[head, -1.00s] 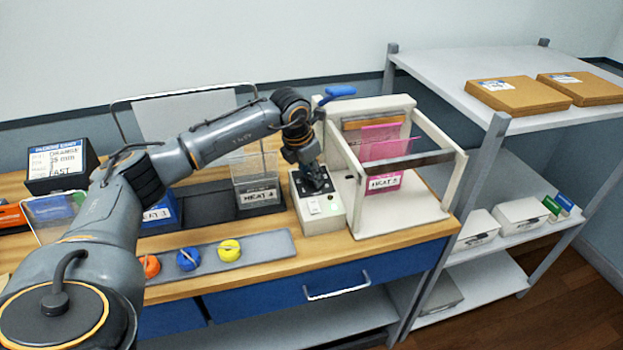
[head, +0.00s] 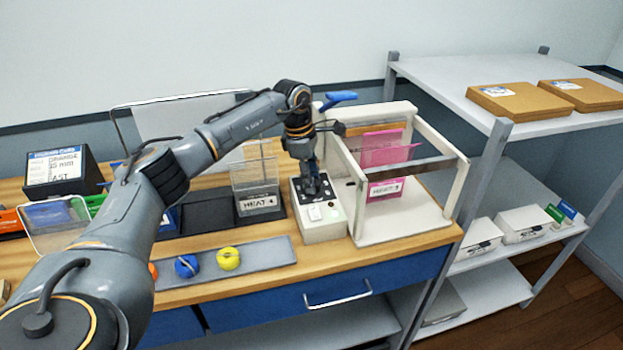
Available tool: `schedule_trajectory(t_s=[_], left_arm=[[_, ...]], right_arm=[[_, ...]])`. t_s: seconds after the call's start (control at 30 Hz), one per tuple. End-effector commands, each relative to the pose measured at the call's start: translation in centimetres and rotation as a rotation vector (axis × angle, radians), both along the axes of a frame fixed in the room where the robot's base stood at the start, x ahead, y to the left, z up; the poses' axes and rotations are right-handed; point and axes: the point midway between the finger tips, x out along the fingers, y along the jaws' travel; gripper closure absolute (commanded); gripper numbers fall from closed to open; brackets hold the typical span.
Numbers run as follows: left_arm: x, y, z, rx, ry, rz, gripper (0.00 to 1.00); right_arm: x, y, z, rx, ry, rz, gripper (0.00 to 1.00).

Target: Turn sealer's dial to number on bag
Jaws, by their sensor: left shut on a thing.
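The sealer (head: 400,215) stands at the right end of the workbench, a cream frame with a blue lever (head: 338,99) on top. A pink bag (head: 386,158) sits in the frame; its label (head: 385,189) reads HEAT and a digit too blurred to be sure of, perhaps 3. The control box (head: 322,231) is on the sealer's left side, with a light switch on its front part. My left gripper (head: 312,192) points down onto the box's dark dial panel and is shut on the dial, which its fingers hide. The dial's setting cannot be read. My right gripper is not in view.
A clear holder labelled HEAT 4 (head: 256,190) stands left of the box. A grey tray (head: 258,255) with blue and yellow rolls lies in front. An order card stand (head: 60,175) is far left. A shelf rack (head: 500,125) with cardboard boxes stands right.

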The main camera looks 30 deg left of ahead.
Motion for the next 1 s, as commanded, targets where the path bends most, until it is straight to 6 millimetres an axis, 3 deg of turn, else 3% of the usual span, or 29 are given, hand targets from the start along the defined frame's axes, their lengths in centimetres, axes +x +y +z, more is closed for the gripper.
schedule_trajectory(t_s=[0.5,1.0], left_arm=[[0.53,0.01,0.34,0.043,0.042,-0.443,0.97],[0.64,-0.05,0.34,0.063,0.062,-0.637,0.97]], right_arm=[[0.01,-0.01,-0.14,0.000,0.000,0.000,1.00],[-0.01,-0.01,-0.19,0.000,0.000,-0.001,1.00]])
